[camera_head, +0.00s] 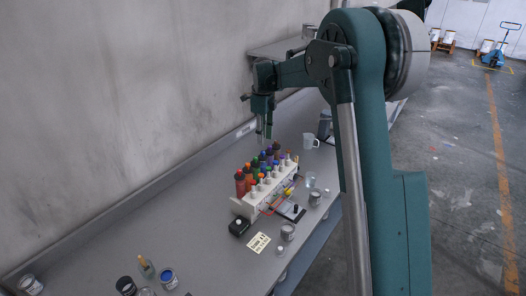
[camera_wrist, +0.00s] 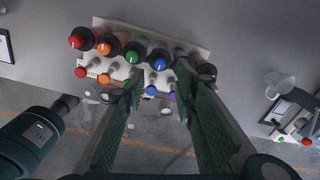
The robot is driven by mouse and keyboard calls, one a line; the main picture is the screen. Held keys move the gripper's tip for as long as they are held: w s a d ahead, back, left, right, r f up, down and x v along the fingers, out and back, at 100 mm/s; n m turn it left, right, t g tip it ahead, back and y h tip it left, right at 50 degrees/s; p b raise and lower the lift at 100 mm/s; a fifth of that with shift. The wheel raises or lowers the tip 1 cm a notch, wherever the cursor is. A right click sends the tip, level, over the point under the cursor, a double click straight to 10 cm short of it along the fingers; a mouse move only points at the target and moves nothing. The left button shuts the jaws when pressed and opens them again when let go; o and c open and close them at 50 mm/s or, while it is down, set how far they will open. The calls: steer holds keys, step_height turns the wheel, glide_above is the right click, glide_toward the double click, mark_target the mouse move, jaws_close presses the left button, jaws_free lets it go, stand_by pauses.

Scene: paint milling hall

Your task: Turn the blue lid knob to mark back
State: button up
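In the wrist view the blue lid (camera_wrist: 160,55) is the fourth from the left, after red, orange and green. A smaller blue knob (camera_wrist: 151,90) sits on the rack's other edge, below it in the picture. My gripper (camera_head: 265,136) hangs above the far part of the rack. In the wrist view my gripper (camera_wrist: 160,74) has its fingers apart, either side of the blue pieces, with nothing between them. I cannot make out the marks or whether a finger touches anything.
Neighbouring lids are close to my fingers. The wall runs along the bench's left side.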

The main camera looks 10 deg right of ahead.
mark_target(263, 154)
steer(key=shift+f, duration=3.9)
steer(key=c, duration=0.9)
